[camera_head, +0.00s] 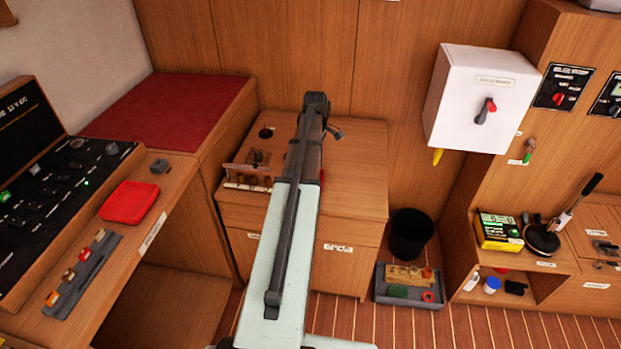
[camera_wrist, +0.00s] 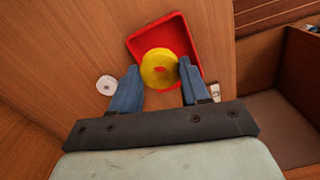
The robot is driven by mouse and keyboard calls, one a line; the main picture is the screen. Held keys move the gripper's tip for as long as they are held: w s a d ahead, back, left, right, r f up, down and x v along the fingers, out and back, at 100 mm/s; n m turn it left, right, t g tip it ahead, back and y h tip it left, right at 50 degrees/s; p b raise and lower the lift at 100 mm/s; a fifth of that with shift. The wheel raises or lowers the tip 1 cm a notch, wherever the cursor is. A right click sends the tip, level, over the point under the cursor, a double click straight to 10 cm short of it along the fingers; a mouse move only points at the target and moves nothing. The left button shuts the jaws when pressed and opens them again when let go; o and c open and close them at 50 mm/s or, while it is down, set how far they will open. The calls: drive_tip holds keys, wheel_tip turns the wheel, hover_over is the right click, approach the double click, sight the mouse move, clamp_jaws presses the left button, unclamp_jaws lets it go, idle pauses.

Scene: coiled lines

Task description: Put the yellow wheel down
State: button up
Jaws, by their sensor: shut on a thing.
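The yellow wheel (camera_wrist: 158,54) is a thick ring with a small centre hole through which red shows. My gripper (camera_wrist: 159,67) is shut on it, with one blue finger at each side in the wrist view. A square red tray (camera_wrist: 139,43) with raised walls lies behind the wheel in that view, on a wooden surface. The wheel overlaps the tray's inside; I cannot tell whether it touches the floor of the tray. In the head view my arm hides the gripper and the wheel.
A white disc (camera_wrist: 106,85) lies left of the tray in the wrist view. The head view shows a red tray (camera_head: 130,203) on the left desk, a wooden cabinet (camera_head: 355,185) under my arm, a black bin (camera_head: 410,233) and a grey tray (camera_head: 378,291) on the floor.

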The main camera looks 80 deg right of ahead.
drive_tip(key=shift+f, duration=4.45)
drive_tip(key=shift+f, duration=0.15)
drive_tip(key=o, duration=0.8)
drive_tip(key=shift+o, duration=0.2)
wheel_tip(320, 180, up, 12)
